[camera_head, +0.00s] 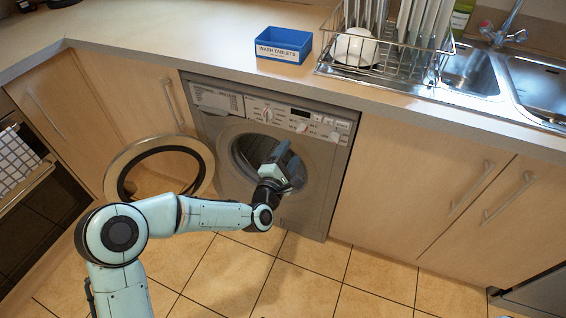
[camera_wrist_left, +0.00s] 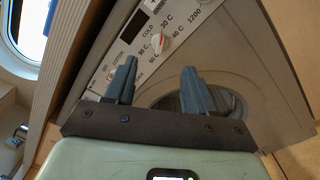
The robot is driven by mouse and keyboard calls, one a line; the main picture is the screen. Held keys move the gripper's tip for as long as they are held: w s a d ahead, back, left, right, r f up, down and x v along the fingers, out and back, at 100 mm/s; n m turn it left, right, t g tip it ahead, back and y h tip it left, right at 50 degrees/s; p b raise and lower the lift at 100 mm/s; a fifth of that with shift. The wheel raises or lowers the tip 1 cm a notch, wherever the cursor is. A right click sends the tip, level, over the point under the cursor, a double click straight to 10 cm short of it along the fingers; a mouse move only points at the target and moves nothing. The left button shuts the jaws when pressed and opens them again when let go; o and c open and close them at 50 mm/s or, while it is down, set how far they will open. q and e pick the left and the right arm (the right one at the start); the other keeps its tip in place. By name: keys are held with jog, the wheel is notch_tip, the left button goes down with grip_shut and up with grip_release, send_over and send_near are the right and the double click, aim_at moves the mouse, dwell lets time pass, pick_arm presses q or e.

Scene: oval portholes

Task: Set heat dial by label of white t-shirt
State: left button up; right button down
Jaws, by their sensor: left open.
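The grey washing machine (camera_head: 316,208) stands under the counter. Its white heat dial (camera_head: 301,126) sits below the dark display; it also shows in the left wrist view (camera_wrist_left: 158,42), with labels such as COLD, 30 C and 40 C around it. Its exact setting is too small to tell. My left gripper (camera_head: 284,158) is in front of the machine, below the dial. In the left wrist view, its two fingers (camera_wrist_left: 159,70) are apart with nothing between them, and the dial lies beyond the tips. No white t-shirt or label is in view. My right gripper is not in view.
The round machine door (camera_head: 192,148) stands open to the left, near my left arm. A blue wash tablets box (camera_head: 284,44) and a dish rack (camera_head: 390,76) stand on the counter. The floor in front is clear.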

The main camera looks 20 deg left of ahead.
pick_arm(q)
jog(key=shift+s+a+p, duration=0.1)
jog(key=shift+s+p, duration=0.25)
jog(key=shift+s, duration=1.65)
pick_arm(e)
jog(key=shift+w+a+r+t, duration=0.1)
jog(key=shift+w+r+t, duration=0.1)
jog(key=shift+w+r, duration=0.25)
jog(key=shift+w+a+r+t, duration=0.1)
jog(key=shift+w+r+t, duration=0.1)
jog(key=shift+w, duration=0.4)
